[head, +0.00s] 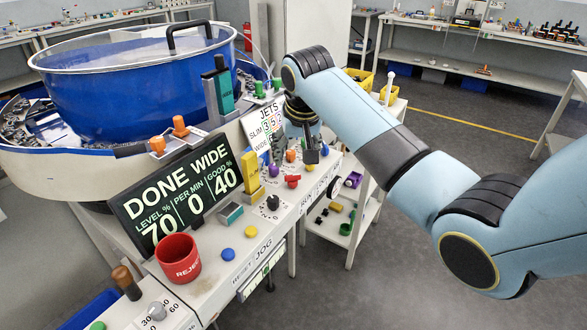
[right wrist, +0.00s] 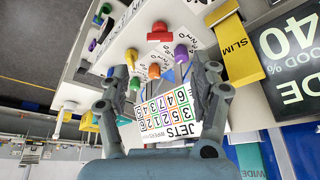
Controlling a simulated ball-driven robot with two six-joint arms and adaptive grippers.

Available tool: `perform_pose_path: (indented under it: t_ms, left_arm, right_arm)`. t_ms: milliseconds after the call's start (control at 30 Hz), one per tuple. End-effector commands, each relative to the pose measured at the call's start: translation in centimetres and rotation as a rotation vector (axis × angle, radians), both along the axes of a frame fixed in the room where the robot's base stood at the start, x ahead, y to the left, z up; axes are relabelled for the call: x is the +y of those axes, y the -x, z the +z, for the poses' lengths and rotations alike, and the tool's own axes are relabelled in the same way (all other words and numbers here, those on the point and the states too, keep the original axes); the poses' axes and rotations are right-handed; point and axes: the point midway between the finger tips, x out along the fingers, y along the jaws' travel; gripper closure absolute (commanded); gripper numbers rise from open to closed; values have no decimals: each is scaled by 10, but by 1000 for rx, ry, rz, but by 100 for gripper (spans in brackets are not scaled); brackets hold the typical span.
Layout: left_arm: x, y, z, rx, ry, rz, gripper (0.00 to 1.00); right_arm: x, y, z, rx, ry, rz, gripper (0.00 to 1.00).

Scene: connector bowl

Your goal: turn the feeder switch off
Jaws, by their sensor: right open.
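The control panel (head: 240,262) slopes along the front of the feeder, with small coloured knobs. No label I can read marks the feeder switch. A purple knob (right wrist: 181,52), an orange knob (right wrist: 154,71) and a green knob (right wrist: 135,84) stand in a row in the right wrist view, beside small ON and OFF-like lettering. In the head view the gripper (head: 311,150) partly hides the panel's far end.
A blue bowl (head: 130,95) stands behind the panel. A display (head: 180,195) reading DONE WIDE, a red reject cup (head: 178,258), a yellow SLIM block (head: 251,176) and a JETS card (right wrist: 170,112) crowd the area. A shelf cart (head: 333,232) stands to the right. Floor beyond is clear.

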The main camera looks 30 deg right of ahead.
Motion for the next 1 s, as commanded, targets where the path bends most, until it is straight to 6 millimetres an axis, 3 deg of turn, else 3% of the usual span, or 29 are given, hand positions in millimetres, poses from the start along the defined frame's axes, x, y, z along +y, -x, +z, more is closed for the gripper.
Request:
perform_pose_path:
  t_ms: [200,433,833,1000]
  left_arm:
    - [0,2,-4,3,0,0,60]
    - [0,2,-9,3,0,0,60]
    - [0,2,-9,3,0,0,60]
    - [0,2,-9,3,0,0,60]
  right_arm:
    - [-6,-15,-43,3,0,0,37]
    - [-12,-27,-76,2,0,0,37]
    - [-13,-31,-84,0,0,1,37]
    - [-13,-31,-84,0,0,1,57]
